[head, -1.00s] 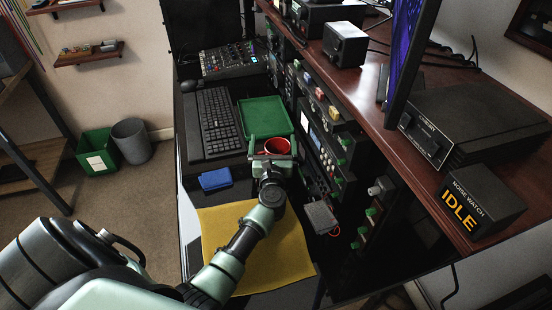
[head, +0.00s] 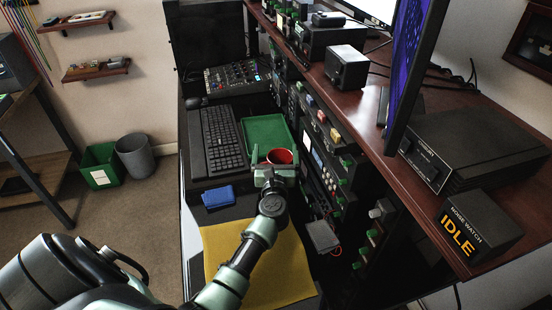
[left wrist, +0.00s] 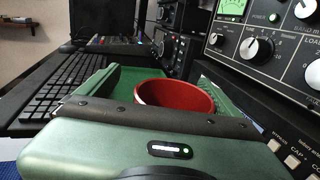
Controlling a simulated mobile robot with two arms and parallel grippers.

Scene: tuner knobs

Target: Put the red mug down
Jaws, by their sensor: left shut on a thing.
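The red mug (head: 280,156) shows its rim and inside just beyond my left gripper (head: 277,172) in the head view. It also shows in the left wrist view (left wrist: 175,97), upright, behind the dark edge of my gripper's body. The mug is at the near end of the green tray (head: 267,132). I cannot tell whether its base touches anything. My right gripper is not in view.
A black keyboard (head: 223,140) lies left of the tray, and a mixer (head: 232,78) stands behind. A blue cloth (head: 218,196) and a yellow mat (head: 245,275) lie nearer. The rack with green knobs (head: 330,165) stands close on the right, beneath the wooden shelf (head: 365,125).

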